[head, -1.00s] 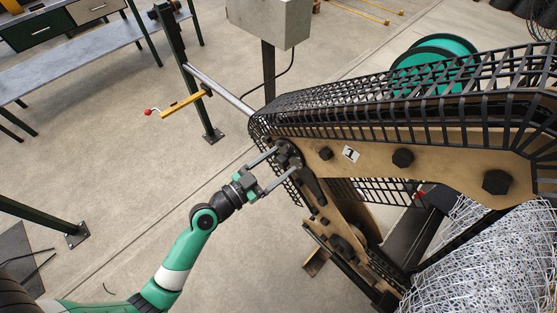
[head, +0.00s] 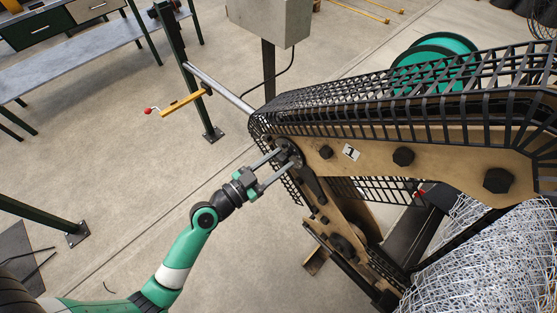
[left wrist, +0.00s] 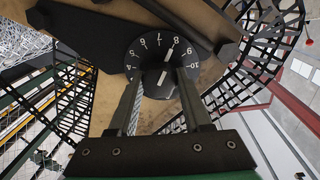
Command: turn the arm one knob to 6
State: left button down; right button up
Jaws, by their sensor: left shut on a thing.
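The knob (left wrist: 158,81) is black with a white line and sits in a black dial (left wrist: 135,57) with white numbers. The line points up and slightly right, near the 8; the 6 is to its left. My left gripper (left wrist: 161,92) is shut on the knob, one finger on each side. In the head view my left gripper (head: 278,162) reaches the dial at the end of the tan machine arm (head: 375,155), which carries a plate marked 1 (head: 351,153). The knob is hard to make out there. My right gripper is not in view.
Black mesh guarding (head: 360,104) runs along the top of the machine arm, close to my gripper. A shaft with a yellow crank (head: 181,103) stands to the left. A wire mesh roll (head: 490,255) is at the lower right. Floor around my left arm is clear.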

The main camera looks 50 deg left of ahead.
pick_arm(q)
jog(key=shift+f+n+b, duration=0.1)
jog(key=shift+n+b, duration=0.25)
jog(key=shift+n, duration=0.75)
jog(key=n, duration=0.2)
jog(key=shift+n, duration=0.3)
jog(key=n, duration=0.5)
jog(key=shift+n+t+y, duration=0.4)
jog(key=shift+c, duration=1.8)
grip_release()
jog(key=shift+s, duration=0.1)
